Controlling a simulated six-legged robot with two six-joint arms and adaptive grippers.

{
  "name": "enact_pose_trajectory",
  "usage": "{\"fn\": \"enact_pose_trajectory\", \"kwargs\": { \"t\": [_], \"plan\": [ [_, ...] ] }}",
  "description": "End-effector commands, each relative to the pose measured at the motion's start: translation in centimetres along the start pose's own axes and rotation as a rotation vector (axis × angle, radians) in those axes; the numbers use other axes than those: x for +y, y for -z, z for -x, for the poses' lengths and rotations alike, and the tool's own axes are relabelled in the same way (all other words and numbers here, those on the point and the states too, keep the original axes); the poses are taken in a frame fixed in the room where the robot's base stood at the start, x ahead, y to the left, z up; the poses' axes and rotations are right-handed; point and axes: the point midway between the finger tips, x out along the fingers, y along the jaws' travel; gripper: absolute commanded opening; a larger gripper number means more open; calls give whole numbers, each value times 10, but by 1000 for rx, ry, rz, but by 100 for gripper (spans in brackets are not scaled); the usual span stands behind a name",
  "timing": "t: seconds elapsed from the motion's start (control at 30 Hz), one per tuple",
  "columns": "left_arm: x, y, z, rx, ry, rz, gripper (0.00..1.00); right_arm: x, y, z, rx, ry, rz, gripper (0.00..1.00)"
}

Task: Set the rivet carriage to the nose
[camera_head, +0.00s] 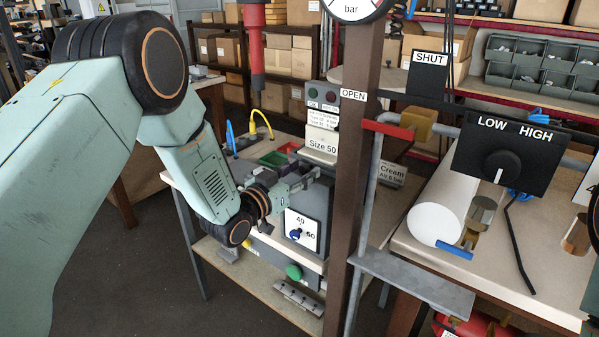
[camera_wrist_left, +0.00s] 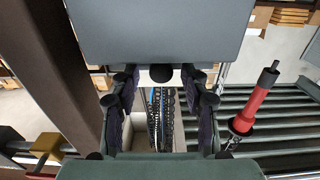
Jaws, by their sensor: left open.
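The rivet machine (camera_head: 325,205) stands on the bench in the middle of the head view. Its front has a white plate (camera_head: 302,224) marked 40 and 50 with a blue knob (camera_head: 295,236), and a green button (camera_head: 293,272) below. A sign above reads Size 50 (camera_head: 321,144). My left gripper (camera_head: 312,177) is over the machine top, open. In the left wrist view its fingers (camera_wrist_left: 160,104) stand apart, with dark chain-like strips (camera_wrist_left: 160,120) in a pale opening visible between them. I cannot tell the carriage or nose apart from the machine. My right gripper is not in view.
A brown post (camera_head: 350,200) stands close right of the machine. A red tool (camera_head: 255,45) hangs above the bench and shows in the wrist view (camera_wrist_left: 253,100). Green and red bins (camera_head: 273,159) lie behind the gripper.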

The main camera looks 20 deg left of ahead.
Motion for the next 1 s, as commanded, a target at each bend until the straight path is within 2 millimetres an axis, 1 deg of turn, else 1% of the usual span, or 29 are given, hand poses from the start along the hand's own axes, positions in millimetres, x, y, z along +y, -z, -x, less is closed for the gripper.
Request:
{"fn": "enact_pose_trajectory", "kwargs": {
  "t": [0.1,0.63,1.0],
  "plan": [
    [-1,0,0,0,1,0,46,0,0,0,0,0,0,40],
    [-1,0,1,0,0,0,0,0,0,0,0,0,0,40],
    [-1,0,1,-1,1,1,0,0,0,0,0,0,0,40]
  ]
}}
